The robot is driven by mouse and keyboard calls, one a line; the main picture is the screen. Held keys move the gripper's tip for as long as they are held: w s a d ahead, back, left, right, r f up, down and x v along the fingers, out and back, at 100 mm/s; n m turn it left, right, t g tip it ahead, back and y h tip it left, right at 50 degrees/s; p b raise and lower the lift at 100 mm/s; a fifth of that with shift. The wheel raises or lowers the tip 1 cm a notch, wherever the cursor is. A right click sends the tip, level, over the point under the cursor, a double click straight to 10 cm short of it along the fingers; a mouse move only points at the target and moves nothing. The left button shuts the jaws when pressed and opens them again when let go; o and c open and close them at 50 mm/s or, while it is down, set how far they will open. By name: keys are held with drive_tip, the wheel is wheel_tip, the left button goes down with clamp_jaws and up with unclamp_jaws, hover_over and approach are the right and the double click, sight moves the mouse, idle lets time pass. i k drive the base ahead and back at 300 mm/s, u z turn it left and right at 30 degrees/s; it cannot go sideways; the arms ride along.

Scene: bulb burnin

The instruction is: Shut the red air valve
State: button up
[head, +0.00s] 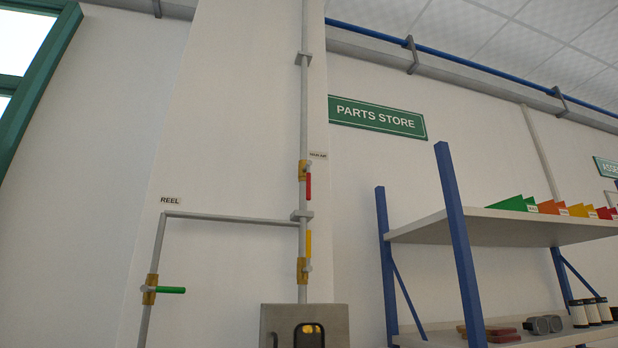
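The red air valve (308,185) sits on the upper part of a vertical grey pipe (304,110) on the wall pillar. It has a brass body (303,170), and its red lever points down, lying along the pipe beside it. A small label (318,155) is to its upper right, too small to read surely. Lower on the same pipe is a yellow-lever valve (308,243) with its lever pointing up along the pipe. A green-lever valve (170,290) is on the left branch pipe, its lever pointing right, across the pipe. My gripper is not in view.
A grey box (335,317) with a dark-framed opening is at the bottom centre, in front of the pipe's lower end. A blue-framed shelf (460,240) with coloured bins stands at right. A "REEL" label (170,200) is above the branch pipe. The wall around the red valve is clear.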

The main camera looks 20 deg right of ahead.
sight(307, 167)
drive_tip(key=z, duration=0.55)
drive_tip(key=i, duration=0.85)
